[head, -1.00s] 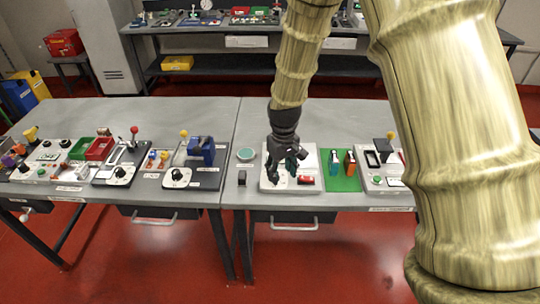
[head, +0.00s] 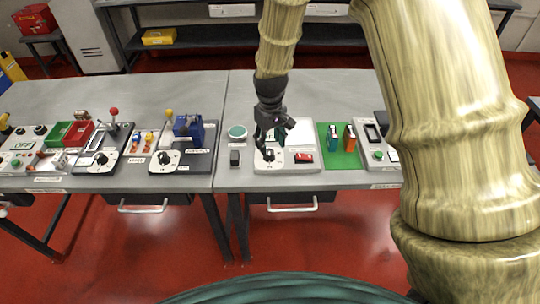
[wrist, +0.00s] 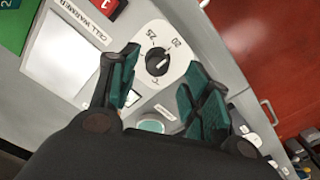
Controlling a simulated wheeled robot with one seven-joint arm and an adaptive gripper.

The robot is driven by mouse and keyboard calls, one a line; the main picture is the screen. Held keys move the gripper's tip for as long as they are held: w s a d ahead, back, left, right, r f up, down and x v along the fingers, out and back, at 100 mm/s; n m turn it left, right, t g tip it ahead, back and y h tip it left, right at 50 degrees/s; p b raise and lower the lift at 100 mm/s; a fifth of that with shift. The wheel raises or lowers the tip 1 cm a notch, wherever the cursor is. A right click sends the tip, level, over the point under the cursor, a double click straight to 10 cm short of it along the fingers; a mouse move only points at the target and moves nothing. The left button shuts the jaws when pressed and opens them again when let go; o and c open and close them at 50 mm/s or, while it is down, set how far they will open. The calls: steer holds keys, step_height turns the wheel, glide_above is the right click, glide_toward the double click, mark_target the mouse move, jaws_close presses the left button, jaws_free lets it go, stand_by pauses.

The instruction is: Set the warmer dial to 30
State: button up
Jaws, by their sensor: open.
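The warmer dial (wrist: 157,62) is a round black knob on a white plate marked 20 and 25, in the wrist view. A light mark shows on the knob, but its exact setting is too small to read. The 30 mark is not visible. The warmer panel (head: 303,169), labelled CELL WARMER, also shows in the head view, with the dial (head: 268,155) at its left front. My gripper (wrist: 162,59) is open, its teal fingers on either side of the dial in the wrist view. I cannot tell whether they touch it. In the head view my gripper (head: 270,143) is above the dial.
The panel has a pale plate (wrist: 62,48) and a red switch (head: 304,157). A green mat (head: 347,160) with small upright items lies to the right. A black block (head: 235,158) and a round teal-topped item (head: 237,132) stand to the left. Another dial panel (head: 190,160) is farther left.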

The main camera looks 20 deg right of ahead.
mark_target(269, 152)
steer(key=shift+w+f, duration=1.05)
steer(key=shift+f, duration=0.05)
steer(key=shift+s+r, duration=0.6)
steer(key=shift+s, duration=0.35)
steer(key=shift+w+f, duration=0.65)
steer(key=shift+f, duration=0.25)
steer(key=shift+s+f+b, duration=0.3)
steer(key=shift+s+b, duration=0.05)
steer(key=shift+b, duration=0.1)
steer(key=shift+w+f, duration=0.1)
steer(key=shift+f, duration=0.7)
